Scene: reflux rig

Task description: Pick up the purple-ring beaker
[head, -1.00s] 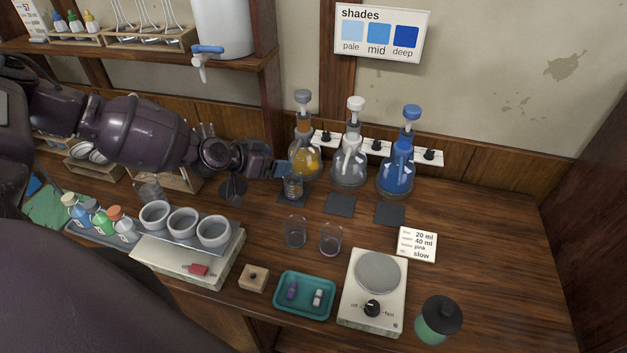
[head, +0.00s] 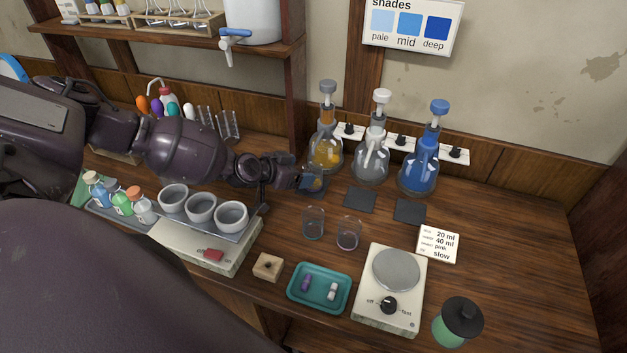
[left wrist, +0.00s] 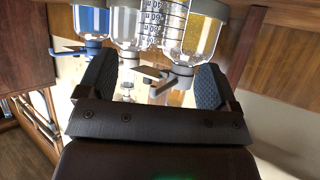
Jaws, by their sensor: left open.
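Two clear beakers stand on the bench in the head view. The right one (head: 349,234) has a purple-pink tint at its base; the left one (head: 312,223) looks bluish-teal. My left gripper (head: 311,178) is open at the dark mat in front of the yellow flask, behind both beakers and apart from them. In the left wrist view its fingers (left wrist: 155,82) are spread, with a glass with printed markings (left wrist: 165,22) beyond them. That glass is mostly hidden in the head view, and its ring colour cannot be told. My right gripper is not in view.
Yellow (head: 326,145), clear (head: 370,155) and blue (head: 418,165) flasks stand along the back. Two bare dark mats (head: 360,199) lie before them.

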